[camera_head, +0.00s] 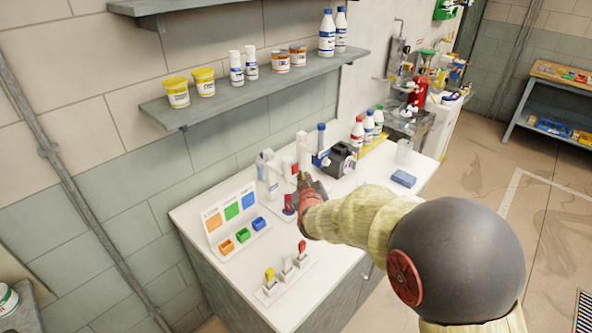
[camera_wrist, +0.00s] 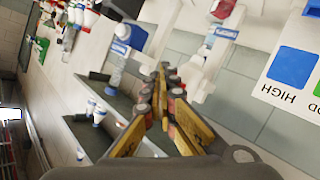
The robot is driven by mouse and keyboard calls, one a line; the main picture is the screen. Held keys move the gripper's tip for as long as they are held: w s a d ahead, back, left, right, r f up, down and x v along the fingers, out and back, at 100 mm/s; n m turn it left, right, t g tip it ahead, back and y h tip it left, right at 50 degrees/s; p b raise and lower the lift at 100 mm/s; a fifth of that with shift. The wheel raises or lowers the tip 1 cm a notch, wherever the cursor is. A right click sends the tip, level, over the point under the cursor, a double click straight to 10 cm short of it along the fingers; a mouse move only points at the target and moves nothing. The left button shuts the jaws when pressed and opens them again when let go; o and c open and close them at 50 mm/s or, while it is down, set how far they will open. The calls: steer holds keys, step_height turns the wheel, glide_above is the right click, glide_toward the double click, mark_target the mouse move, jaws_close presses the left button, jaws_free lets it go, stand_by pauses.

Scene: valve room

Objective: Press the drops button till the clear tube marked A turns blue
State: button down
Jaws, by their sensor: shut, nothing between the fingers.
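My gripper (camera_head: 304,180) is shut and empty over the back of the white bench, in front of white dispenser stands. In the wrist view its fingertips (camera_wrist: 164,78) meet, pointing between two white stands. One stand (camera_wrist: 218,40) carries a red part and a blue band; the other has a blue-labelled part (camera_wrist: 130,38) with a clear tube (camera_wrist: 115,72) beside it. In the head view a clear tube (camera_head: 271,178) stands left of my gripper. No letter A can be read. I cannot make out the drops button; my gripper and arm hide part of this area.
A colour card (camera_head: 229,213) with orange, green and blue squares stands at left behind small coloured bins. Yellow, white and red levers (camera_head: 287,267) stand in front. A blue block (camera_head: 403,178) lies right. A shelf of bottles (camera_head: 250,87) hangs above.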

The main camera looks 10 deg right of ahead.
steer(key=shift+w+a, duration=0.1)
steer(key=shift+w+a, duration=0.2)
steer(key=shift+w, duration=0.05)
steer(key=shift+w+a+p, duration=0.25)
steer(key=shift+w+p, duration=0.05)
steer(key=shift+w, duration=0.1)
stand_by(1.2)
steer(key=shift+s, duration=0.1)
steer(key=shift+s+d, duration=0.55)
steer(key=shift+s, duration=0.15)
steer(key=shift+s+d+b, duration=0.5)
steer(key=shift+s+d, duration=0.25)
steer(key=shift+s, duration=0.25)
steer(key=shift+s+d+b, duration=0.45)
steer(key=shift+s+d, duration=0.25)
steer(key=shift+s, duration=0.3)
